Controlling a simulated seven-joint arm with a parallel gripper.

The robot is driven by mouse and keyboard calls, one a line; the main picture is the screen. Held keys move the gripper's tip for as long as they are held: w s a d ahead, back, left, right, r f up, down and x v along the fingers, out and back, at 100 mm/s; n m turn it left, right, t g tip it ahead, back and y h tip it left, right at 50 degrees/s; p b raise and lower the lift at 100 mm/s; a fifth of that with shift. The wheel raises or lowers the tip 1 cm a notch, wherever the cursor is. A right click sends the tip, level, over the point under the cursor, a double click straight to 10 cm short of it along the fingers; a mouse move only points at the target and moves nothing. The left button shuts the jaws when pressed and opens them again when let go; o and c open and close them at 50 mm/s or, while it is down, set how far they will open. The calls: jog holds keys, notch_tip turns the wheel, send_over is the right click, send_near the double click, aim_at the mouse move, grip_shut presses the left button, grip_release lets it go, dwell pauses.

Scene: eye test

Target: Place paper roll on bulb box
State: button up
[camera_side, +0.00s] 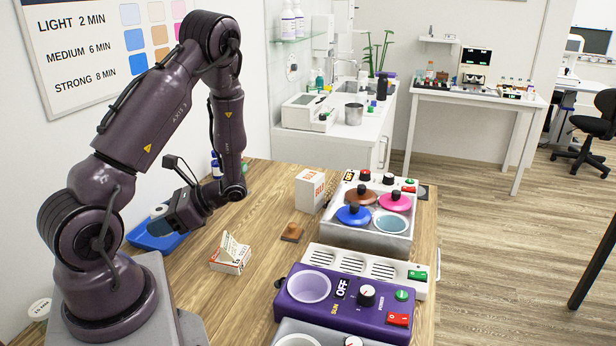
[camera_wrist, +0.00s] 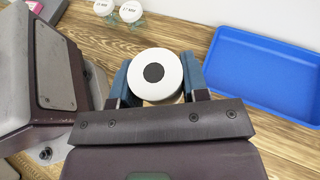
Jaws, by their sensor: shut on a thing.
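The paper roll (camera_wrist: 139,63) is white with a dark round core, and its end faces the wrist camera. My gripper (camera_wrist: 158,82) is shut on it, with one blue-grey finger on each side. In the side view my gripper (camera_side: 163,212) is at the left of the wooden table, close by the blue tray, and the roll (camera_side: 158,210) shows only in part. A white upright box with orange-red lettering (camera_side: 309,190), probably the bulb box, stands to the right, apart from my gripper. Its lettering is too small to read. What is under the roll is mostly hidden.
A blue tray (camera_wrist: 262,85) lies beside the roll. An open small carton (camera_side: 230,262) and a wooden block (camera_side: 291,233) lie between my arm and the white box. A unit with coloured lids (camera_side: 372,243) stands right of the box. Two white-capped bottles (camera_wrist: 130,12) stand near the wall.

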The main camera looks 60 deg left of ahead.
jog(key=w+d+n+t+h, duration=0.3)
jog(key=w+n+t+h, duration=0.2)
jog(key=n+h, duration=0.45)
jog(key=w+d+n+t+h, duration=0.45)
jog(key=n+h, duration=0.35)
jog(key=n, duration=0.2)
jog(key=w+a+r+n+t+y, duration=0.5)
jog(key=w+r+n+t, duration=0.1)
jog(key=w+n+t, duration=0.25)
jog(key=w+a+r+n+t+y, duration=0.5)
jog(key=w+r+n+t+y, duration=0.1)
jog(key=w+n+t, duration=0.3)
send_over(311, 175)
jog(key=shift+n+g, duration=0.3)
jog(key=shift+g, duration=0.1)
jog(key=f, duration=0.9)
jog(key=shift+s+d, duration=0.3)
jog(key=shift+s, duration=0.1)
jog(key=shift+w+f, duration=0.15)
jog(key=shift+f, duration=0.1)
jog(key=shift+w+a+f, duration=0.1)
jog(key=shift+f, duration=0.75)
jog(key=shift+w+a+f, duration=0.1)
jog(key=shift+f, duration=0.75)
